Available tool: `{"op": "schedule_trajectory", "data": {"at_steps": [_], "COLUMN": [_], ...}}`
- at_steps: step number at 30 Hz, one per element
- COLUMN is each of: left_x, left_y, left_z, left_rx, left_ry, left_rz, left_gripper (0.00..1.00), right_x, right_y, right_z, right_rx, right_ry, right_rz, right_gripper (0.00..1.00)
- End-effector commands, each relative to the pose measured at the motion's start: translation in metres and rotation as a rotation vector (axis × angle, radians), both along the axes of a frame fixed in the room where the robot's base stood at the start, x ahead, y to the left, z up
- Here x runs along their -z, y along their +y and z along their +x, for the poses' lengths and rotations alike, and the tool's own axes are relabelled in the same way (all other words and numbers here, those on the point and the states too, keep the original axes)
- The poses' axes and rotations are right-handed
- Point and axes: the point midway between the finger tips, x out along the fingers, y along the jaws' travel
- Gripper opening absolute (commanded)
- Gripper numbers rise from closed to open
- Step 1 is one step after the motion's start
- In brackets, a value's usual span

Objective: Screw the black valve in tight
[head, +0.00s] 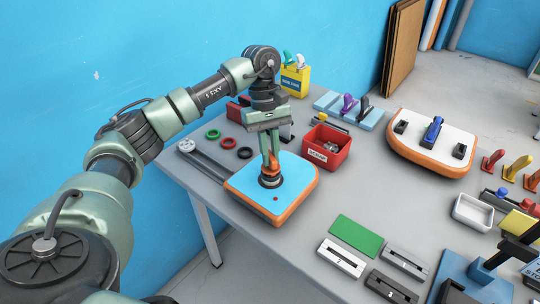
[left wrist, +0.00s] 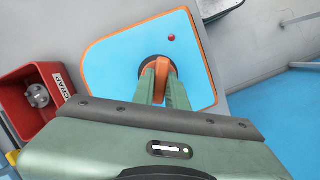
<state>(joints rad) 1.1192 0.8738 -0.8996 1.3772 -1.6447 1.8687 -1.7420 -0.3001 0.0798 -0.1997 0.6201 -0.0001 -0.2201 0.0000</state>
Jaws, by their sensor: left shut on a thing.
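The board (head: 250,188) has a blue top and an orange rim and lies flat at the near left part of the table; it also shows in the left wrist view (left wrist: 110,70). My right gripper is not in view.
A red scrap box (head: 328,150) stands close right of the board, with a grey part inside. Red, green and black rings (head: 228,143) lie behind left. A white-topped board (head: 433,142) is farther right. A green pad (head: 356,236) and grey slotted blocks (head: 342,258) lie in front.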

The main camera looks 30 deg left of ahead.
Motion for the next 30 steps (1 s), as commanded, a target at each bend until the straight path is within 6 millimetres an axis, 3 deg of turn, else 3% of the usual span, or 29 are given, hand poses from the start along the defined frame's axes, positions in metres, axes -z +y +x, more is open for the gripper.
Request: {"op": "schedule_trajectory", "data": {"at_steps": [8,18,30], "left_x": [0.000,0.000,0.000], "left_y": [0.000,-0.001,-0.001], "left_z": [0.000,0.002,0.002], "left_rx": [0.010,0.283,0.352], "left_ry": [-0.001,-0.001,-0.002], "left_rz": [0.000,0.000,0.000], "left_gripper": [0.00,0.00,0.00], "right_x": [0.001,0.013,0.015], "right_y": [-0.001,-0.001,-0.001], "right_z": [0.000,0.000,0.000], "right_rx": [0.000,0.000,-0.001], "right_ry": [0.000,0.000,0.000], "right_rz": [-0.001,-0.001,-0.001], "right_gripper": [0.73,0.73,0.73]}}
